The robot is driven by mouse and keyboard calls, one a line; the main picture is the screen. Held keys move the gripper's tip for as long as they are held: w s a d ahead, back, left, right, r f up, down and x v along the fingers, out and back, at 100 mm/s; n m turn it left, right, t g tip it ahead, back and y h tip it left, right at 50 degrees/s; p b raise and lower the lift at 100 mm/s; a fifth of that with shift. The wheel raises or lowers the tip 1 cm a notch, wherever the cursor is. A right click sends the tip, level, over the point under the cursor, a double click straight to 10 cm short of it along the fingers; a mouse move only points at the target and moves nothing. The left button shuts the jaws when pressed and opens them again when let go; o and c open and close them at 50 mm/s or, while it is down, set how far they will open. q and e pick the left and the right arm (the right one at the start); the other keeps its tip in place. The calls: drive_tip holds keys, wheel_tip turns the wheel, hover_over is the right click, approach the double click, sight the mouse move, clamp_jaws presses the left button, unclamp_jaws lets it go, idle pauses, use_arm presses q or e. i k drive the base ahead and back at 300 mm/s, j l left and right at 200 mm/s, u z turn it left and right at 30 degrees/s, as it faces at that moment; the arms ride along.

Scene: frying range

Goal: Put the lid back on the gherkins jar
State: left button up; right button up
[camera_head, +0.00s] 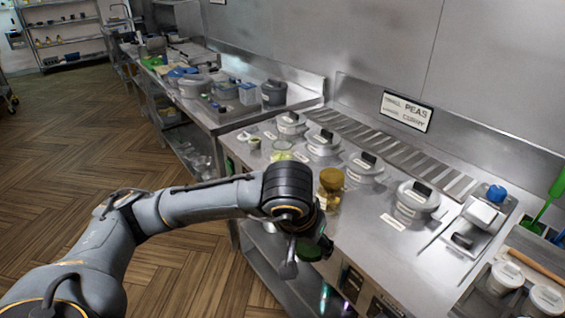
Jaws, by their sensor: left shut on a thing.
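My left gripper (318,243) is in front of the counter's near edge, low in the picture and partly hidden by my own wrist. It is shut on a dark green round thing that looks like a lid (308,252). A glass jar with a gold-brown top (330,186) stands upright on the counter just beyond my wrist, apart from the gripper. A small pale green open-looking container (282,154) stands farther left on the counter. I cannot read which one is the gherkins jar. My right gripper is not in view.
The steel counter (365,228) carries several lidded grey pots, such as one at the right (416,198). A fryer-like unit (470,228) and a blue knob-like thing (496,193) stand farther right. The counter in front of the gold-topped jar is mostly clear. Wood floor lies to the left.

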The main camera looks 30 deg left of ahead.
sight(281, 147)
drive_tip(key=i+j, duration=0.1)
drive_tip(key=j, duration=0.35)
drive_tip(key=i+j, duration=0.15)
drive_tip(key=j, duration=0.35)
drive_tip(key=i+j+z, duration=0.1)
drive_tip(key=j, duration=0.35)
drive_tip(key=i+j, duration=0.1)
drive_tip(key=j, duration=0.4)
